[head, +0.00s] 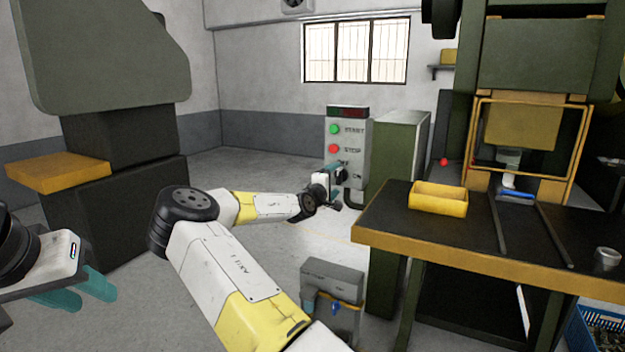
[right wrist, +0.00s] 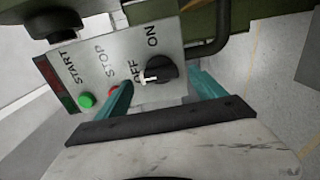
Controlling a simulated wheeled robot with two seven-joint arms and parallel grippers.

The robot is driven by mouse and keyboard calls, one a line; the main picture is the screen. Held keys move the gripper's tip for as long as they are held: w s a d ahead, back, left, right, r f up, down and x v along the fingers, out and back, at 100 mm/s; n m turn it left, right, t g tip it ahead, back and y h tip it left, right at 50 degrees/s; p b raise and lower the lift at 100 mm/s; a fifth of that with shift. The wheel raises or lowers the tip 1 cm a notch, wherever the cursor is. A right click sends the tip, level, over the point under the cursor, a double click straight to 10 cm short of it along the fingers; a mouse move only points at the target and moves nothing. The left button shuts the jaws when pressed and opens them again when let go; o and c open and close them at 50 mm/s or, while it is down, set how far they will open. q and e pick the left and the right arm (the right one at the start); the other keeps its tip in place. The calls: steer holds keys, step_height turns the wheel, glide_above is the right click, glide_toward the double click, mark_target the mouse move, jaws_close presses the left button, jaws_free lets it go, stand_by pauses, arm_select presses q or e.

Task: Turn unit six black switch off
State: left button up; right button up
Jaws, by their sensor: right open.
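The grey control box (head: 347,130) stands beyond my right arm in the head view, with a green START button, a red STOP button and OFF and ON lettering. In the right wrist view its black switch (right wrist: 160,71) lies between the teal fingers of my open right gripper (right wrist: 165,92). The switch's white mark is on its left side, by the partly hidden OFF lettering; ON is above. I cannot tell whether the fingers touch it. In the head view my right gripper (head: 333,186) covers the switch. My left gripper (head: 78,295) is open and empty at lower left.
A green cabinet (head: 395,150) stands right beside the box. A press table (head: 390,218) with a yellow tray (head: 438,198) is at right. A dark machine (head: 125,220) stands at left. The floor between is clear except for a small grey stand (head: 333,279).

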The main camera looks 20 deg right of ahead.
steer(key=v, duration=0.5)
steer(key=shift+s+a, duration=0.1)
stand_by(0.3)
